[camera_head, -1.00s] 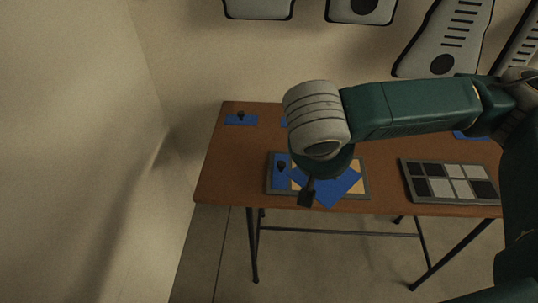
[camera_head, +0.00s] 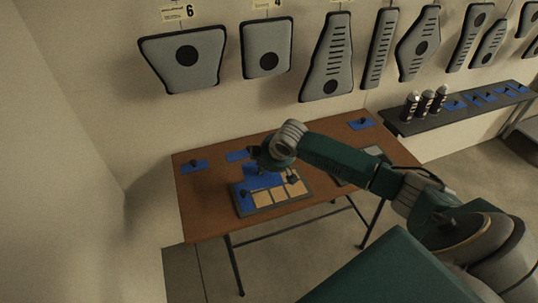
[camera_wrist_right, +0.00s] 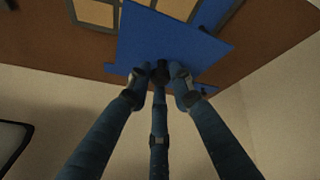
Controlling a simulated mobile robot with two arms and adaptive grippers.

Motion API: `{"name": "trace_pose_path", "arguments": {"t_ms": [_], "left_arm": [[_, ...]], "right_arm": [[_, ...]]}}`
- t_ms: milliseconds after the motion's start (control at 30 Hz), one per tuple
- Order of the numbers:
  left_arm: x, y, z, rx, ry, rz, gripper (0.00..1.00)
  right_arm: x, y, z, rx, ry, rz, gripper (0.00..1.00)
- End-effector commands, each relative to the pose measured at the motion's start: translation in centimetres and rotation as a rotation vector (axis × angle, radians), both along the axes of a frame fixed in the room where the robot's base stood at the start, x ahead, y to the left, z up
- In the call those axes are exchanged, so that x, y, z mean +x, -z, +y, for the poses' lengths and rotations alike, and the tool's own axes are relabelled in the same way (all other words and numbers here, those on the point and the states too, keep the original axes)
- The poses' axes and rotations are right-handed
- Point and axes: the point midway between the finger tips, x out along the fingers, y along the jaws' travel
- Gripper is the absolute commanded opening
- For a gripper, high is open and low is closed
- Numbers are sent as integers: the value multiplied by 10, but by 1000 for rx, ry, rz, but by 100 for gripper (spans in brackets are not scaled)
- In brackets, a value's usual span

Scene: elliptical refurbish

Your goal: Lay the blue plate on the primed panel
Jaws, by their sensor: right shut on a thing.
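The primed panel (camera_head: 237,208) is a grey-framed board with tan squares on the wooden table; it also shows in the right wrist view (camera_wrist_right: 95,12). A blue plate with a black knob (camera_head: 245,197) lies at its left end. My right gripper (camera_wrist_right: 160,76) is shut on the knob of another blue plate (camera_wrist_right: 165,42). In the head view this plate (camera_head: 258,181) is over the back part of the panel, partly hidden by my gripper. I cannot tell whether it touches the panel. My left gripper is not in view.
More knobbed blue plates lie at the table's back left (camera_head: 194,167), back middle (camera_head: 237,156) and back right (camera_head: 360,124). A second panel (camera_head: 372,151) is partly behind my right arm. A dark shelf (camera_head: 415,124) holds spray cans (camera_head: 426,103) and blue plates. Grey panels hang above.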

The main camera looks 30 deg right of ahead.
Motion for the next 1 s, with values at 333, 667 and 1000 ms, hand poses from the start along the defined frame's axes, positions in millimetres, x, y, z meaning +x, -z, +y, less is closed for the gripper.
{"name": "trace_pose_path", "arguments": {"t_ms": [333,667,1000], "left_arm": [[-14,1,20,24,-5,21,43],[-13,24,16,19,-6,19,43],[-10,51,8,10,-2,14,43]], "right_arm": [[-4,11,-22,2,-22,-2,7],[-4,33,-21,2,-22,-1,7],[-4,59,-21,2,-22,-1,7]]}}
